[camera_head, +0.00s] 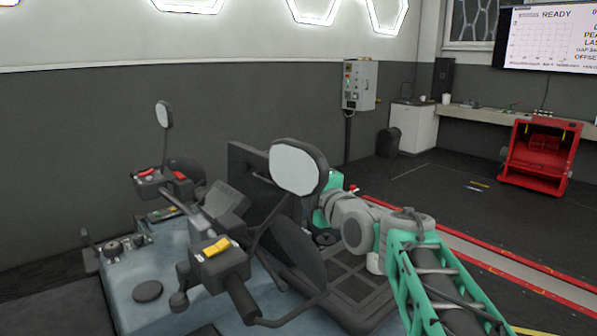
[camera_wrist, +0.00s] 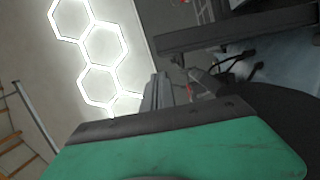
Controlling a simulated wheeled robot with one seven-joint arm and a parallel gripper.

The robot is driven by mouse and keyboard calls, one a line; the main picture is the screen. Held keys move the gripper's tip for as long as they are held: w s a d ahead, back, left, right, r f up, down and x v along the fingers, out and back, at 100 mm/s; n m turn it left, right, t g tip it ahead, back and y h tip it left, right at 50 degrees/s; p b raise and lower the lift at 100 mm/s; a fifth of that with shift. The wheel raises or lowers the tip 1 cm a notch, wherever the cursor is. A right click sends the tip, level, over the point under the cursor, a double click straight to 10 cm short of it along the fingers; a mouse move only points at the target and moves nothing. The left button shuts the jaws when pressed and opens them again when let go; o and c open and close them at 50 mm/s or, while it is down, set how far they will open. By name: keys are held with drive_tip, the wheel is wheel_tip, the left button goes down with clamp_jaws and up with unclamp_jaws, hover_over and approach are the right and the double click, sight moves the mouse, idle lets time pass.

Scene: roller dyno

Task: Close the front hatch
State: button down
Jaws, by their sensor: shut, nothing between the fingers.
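The vehicle (camera_head: 160,270) is pale blue, with black handlebars and two mirrors. A dark flat panel (camera_head: 243,165), which looks like the front hatch, stands raised and tilted beyond the handlebars in the head view. The near mirror and handlebar parts hide some of it. My gripper (camera_wrist: 157,92) is shut and empty in the wrist view. In the head view my green-and-grey wrist is just right of the panel, behind the near mirror, and the fingertips are hidden. I cannot tell whether they touch the panel.
The near mirror (camera_head: 297,167) and the handlebar grip (camera_head: 243,297) stand close to my arm. A dark ribbed deck (camera_head: 350,285) lies below my wrist. A red open cabinet (camera_head: 541,157) and a grey control box (camera_head: 360,85) are far off.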

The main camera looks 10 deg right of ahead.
drive_tip(key=p+x, duration=0.2)
drive_tip(key=x, duration=0.6)
drive_tip(key=shift+d, duration=0.1)
